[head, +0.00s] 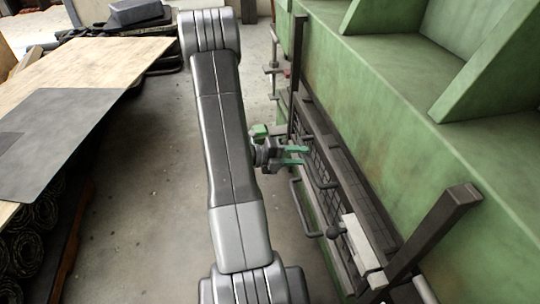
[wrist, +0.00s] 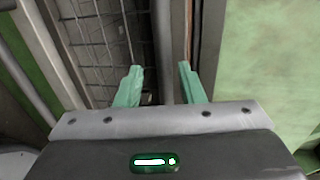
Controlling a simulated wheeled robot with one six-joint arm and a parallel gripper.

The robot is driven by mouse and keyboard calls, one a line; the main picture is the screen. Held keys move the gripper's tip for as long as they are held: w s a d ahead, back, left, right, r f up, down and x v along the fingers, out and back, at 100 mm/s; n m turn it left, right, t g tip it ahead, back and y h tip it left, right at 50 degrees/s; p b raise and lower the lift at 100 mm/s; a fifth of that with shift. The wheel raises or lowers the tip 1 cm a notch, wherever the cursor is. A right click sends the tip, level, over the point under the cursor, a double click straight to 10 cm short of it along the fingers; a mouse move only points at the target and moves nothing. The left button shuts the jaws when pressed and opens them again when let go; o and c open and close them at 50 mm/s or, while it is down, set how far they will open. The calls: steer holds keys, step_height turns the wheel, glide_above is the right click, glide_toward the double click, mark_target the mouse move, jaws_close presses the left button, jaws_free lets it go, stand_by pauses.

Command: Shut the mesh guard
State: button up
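The mesh guard (head: 323,163) is a dark framed wire grid along the front of the green machine, right of my gripper in the head view. Its wire grid also fills the upper left of the wrist view (wrist: 95,42). My gripper (head: 299,156) has green fingers pointing toward the guard. In the wrist view the fingers (wrist: 160,78) stand apart with nothing clearly held between them. A dark upright bar of the frame shows beyond the gap. I cannot tell whether the fingers touch the guard.
The green machine (head: 400,110) fills the right side, with dark posts (head: 432,235) and a light block (head: 362,240) along its front. A wooden table (head: 85,68) with a grey sheet (head: 50,135) stands left, sheet rolls (head: 35,225) below. Floor (head: 145,200) between is clear.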

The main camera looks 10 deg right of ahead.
mark_target(306, 155)
steer(key=v, duration=1)
steer(key=shift+a+p, duration=0.3)
steer(key=shift+s+d, duration=0.1)
steer(key=b+x, duration=0.1)
steer(key=x, duration=1.2)
steer(key=shift+d, duration=0.3)
steer(key=shift+r, duration=0.1)
